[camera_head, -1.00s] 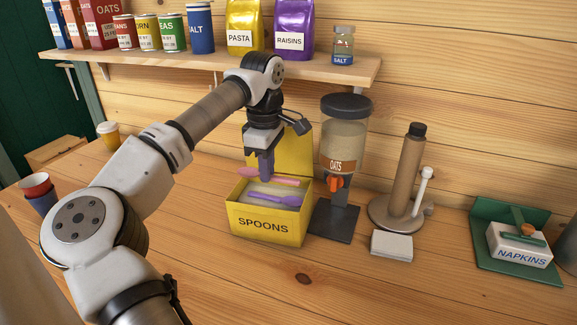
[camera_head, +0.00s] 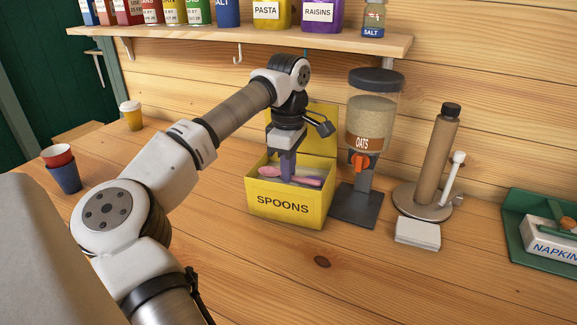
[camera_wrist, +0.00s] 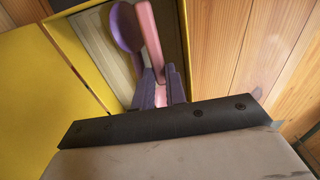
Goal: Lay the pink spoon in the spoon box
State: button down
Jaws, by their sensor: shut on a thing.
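The yellow spoon box (camera_head: 283,207), labelled SPOONS, stands on the counter with its lid raised behind it. My gripper (camera_head: 288,176) points down into the box's opening and is shut on the pink spoon (camera_head: 305,181). The pink spoon lies roughly level across the opening, at about rim height; I cannot tell whether it touches anything below. In the wrist view my gripper (camera_wrist: 160,92) has the pink spoon's handle (camera_wrist: 150,35) between its fingers. A purple spoon (camera_wrist: 126,28) lies in the box beside and under it. The fingers hide part of both spoons.
An oats dispenser (camera_head: 371,130) stands close to the box's right. Further right are a paper-towel holder (camera_head: 433,160), a white stack (camera_head: 417,233) and a green napkin holder (camera_head: 520,232). Cups (camera_head: 64,168) stand at left. A shelf (camera_head: 250,45) runs above. The counter in front is clear.

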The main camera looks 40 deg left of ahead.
dwell(0.3)
jog(key=c, duration=1.3)
grip_release()
jog(key=shift+c, duration=0.2)
jog(key=shift+r, duration=0.1)
notch_tip(320, 180, up, 14)
jog(key=p, duration=1.1)
jog(key=shift+f, duration=0.2)
